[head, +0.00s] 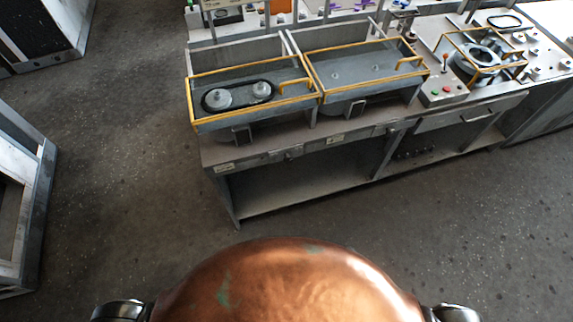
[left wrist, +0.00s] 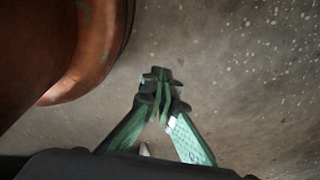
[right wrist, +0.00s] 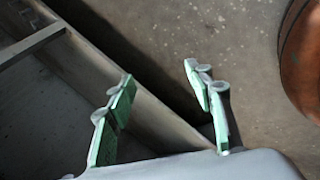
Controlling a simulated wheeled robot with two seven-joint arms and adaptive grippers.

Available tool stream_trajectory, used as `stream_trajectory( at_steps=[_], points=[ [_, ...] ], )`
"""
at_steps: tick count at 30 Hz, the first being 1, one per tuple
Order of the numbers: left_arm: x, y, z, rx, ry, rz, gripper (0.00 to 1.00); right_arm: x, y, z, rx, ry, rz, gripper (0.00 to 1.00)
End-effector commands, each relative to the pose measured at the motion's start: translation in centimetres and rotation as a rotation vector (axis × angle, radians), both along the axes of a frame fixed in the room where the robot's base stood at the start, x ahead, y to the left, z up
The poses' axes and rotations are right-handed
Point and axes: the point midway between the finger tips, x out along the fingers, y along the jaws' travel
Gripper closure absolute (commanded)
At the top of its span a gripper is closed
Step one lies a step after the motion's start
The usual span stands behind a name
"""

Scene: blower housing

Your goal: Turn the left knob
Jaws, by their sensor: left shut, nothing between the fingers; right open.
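In the head view, small round fittings, possibly knobs (head: 518,38), sit on the panel at the far right of the workbench. They are too small to tell which is the left knob. My left gripper (left wrist: 160,76) has its fingers together, empty, above bare floor in the left wrist view. My right gripper (right wrist: 163,84) has its fingers wide apart with nothing between them. It is beside a grey metal frame in the right wrist view. Neither gripper shows in the head view, and no knob shows in either wrist view.
The workbench (head: 290,145) stands ahead, with two yellow-rimmed trays. The left tray (head: 200,118) holds a belt on two pulleys. A button box (head: 443,93) and a ring-shaped housing (head: 482,57) are farther right. A metal frame (head: 40,200) stands at left. Floor before the bench is clear.

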Motion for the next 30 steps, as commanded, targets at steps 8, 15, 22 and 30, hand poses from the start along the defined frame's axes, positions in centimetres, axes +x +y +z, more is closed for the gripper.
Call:
stream_trajectory(
  at_steps=[8,15,22,30],
  points=[
    [-2.2,0.3,-5.0,0.003,0.034,0.002,1.0,17.9,13.0,18.3,-0.66,-0.536,0.777,0.52],
    [-5.0,0.8,-7.5,0.009,0.073,0.007,1.0,20.9,21.9,33.0,-1.301,-0.855,1.082,0.52],
    [-4.8,0.9,-8.2,0.01,0.071,0.007,1.0,20.6,25.0,38.6,-1.595,-0.946,1.137,0.52],
    [-3.5,0.8,-8.3,0.009,0.053,0.004,1.0,23.8,26.2,39.1,-1.617,-0.951,1.137,0.52]
  ],
)
